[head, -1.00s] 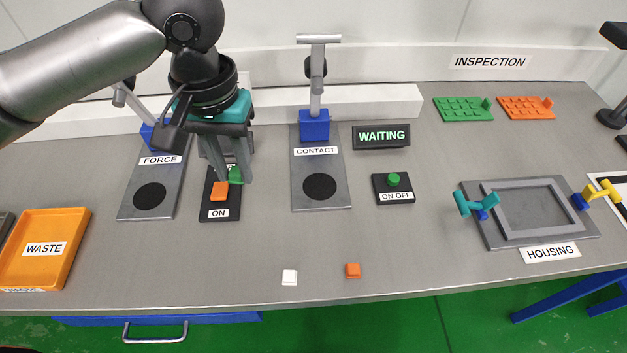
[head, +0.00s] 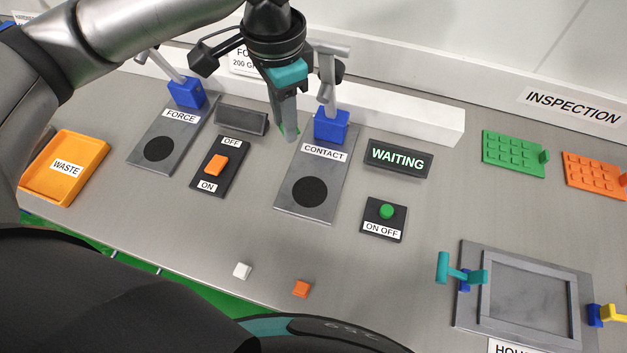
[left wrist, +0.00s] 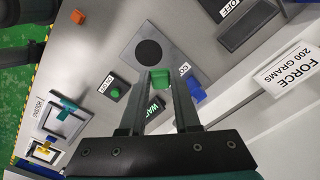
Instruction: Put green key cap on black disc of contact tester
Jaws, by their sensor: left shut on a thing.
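My left gripper (head: 288,133) is shut on the green key cap (left wrist: 161,79), which shows between the fingertips in the left wrist view. In the head view the fingers mostly hide the cap. The gripper is above the back left of the contact tester (head: 286,200), a grey plate with a blue clamp block (head: 331,127). Its black disc (head: 310,191) is bare, in front of the gripper and to its right. The disc also shows in the left wrist view (left wrist: 148,53), beyond the fingertips. My right gripper is not in view.
The blue block and its grey lever (head: 327,75) stand close right of the gripper. The on-off box (head: 384,215) and WAITING display (head: 398,158) lie further right, the force tester (head: 150,130) and rocker switch (head: 220,166) left. White (head: 242,270) and orange (head: 301,289) caps lie in front.

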